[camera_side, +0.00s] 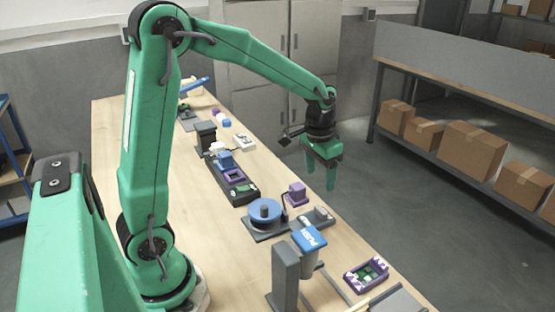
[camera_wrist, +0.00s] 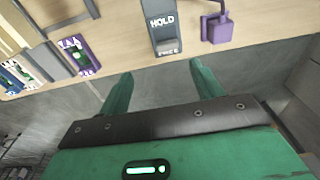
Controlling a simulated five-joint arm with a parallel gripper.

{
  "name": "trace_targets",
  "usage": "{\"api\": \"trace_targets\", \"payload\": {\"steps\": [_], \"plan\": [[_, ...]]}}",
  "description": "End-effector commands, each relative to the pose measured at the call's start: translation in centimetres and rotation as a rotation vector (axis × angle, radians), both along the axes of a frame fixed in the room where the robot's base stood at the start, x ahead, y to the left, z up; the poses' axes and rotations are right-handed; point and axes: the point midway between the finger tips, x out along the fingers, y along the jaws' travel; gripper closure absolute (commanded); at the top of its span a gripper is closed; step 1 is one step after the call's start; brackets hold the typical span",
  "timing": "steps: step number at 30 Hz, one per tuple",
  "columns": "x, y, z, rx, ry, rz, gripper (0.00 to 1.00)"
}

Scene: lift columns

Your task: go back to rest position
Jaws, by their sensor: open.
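My gripper (camera_side: 322,177) is open, with nothing between its green fingers. In the side view it hangs fingers down, past the bench's right edge and above the floor level, apart from everything on the bench. In the wrist view my gripper (camera_wrist: 158,82) also shows its two fingers wide apart, with grey floor and the bench edge between and beyond them. The wooden bench (camera_side: 190,230) runs from front to back on the left of it.
On the bench stand a blue round turntable (camera_side: 265,211), a purple block (camera_side: 297,193), a grey stand with a blue top (camera_side: 308,240), a purple tray with green parts (camera_side: 366,274) and a dark fixture (camera_side: 232,180). Cardboard boxes (camera_side: 472,150) sit on a shelf at right.

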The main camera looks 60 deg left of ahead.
Motion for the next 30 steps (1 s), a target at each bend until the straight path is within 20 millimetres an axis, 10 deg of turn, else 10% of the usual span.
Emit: {"api": "trace_targets", "payload": {"steps": [15,30], "plan": [[-7.6,-2.4,6.8,0.006,-0.168,-0.002,0.35],[-15.3,-4.0,9.2,-0.002,-0.325,-0.003,0.35]]}}
